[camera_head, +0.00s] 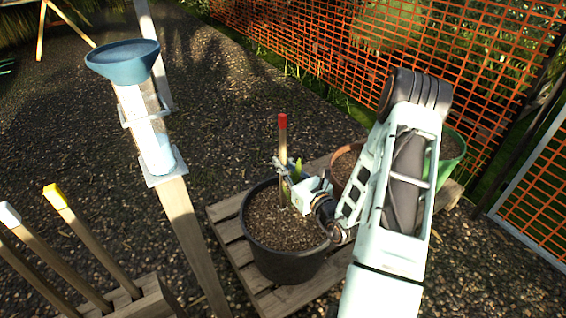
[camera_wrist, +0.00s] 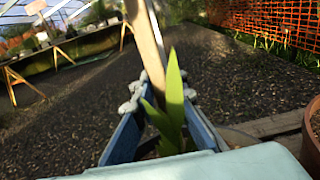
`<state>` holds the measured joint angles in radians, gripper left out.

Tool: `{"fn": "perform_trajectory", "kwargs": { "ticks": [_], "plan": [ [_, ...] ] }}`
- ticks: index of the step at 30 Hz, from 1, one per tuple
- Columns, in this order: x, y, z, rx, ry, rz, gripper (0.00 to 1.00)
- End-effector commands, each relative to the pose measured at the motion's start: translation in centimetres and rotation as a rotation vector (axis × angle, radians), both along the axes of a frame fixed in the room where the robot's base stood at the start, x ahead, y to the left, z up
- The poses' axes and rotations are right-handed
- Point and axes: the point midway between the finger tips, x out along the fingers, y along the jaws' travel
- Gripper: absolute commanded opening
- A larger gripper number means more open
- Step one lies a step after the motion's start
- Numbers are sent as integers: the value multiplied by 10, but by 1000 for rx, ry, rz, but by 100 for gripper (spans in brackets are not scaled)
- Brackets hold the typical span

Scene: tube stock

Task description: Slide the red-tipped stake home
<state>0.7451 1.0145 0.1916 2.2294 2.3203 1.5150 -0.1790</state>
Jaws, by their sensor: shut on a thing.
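The red-tipped stake (camera_head: 283,135) stands about upright over the black pot (camera_head: 285,262), its red end up. My gripper (camera_head: 285,168) is shut on the stake's shaft, a little above the soil (camera_head: 262,219), reaching in from the right. In the wrist view the pale wooden shaft (camera_wrist: 147,48) rises, slightly tilted, between the blue fingers of my gripper (camera_wrist: 160,99). A small green plant (camera_wrist: 174,90) stands close in front of the shaft and hides its lower part there. How deep the stake's lower end sits in the soil cannot be told.
The black pot stands on a wooden pallet (camera_head: 226,208), with a terracotta pot (camera_head: 343,160) and a green pot (camera_head: 452,160) behind my arm. At left are a post with a blue funnel (camera_head: 123,65) and a rack (camera_head: 150,300) of white- and yellow-tipped stakes. Orange mesh fencing (camera_head: 330,40) runs behind.

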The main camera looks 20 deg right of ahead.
Motion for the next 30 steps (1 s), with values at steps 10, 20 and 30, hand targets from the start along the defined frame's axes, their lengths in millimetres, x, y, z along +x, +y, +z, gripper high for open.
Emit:
{"fn": "perform_trajectory", "kwargs": {
  "ticks": [10, 20, 30],
  "plan": [
    [0, 0, 0, 0, 0, 0, 32],
    [-19, -5, -1, -1, 4, -2, 32],
    [-89, -18, 0, 1, 2, -3, 32]
  ]
}}
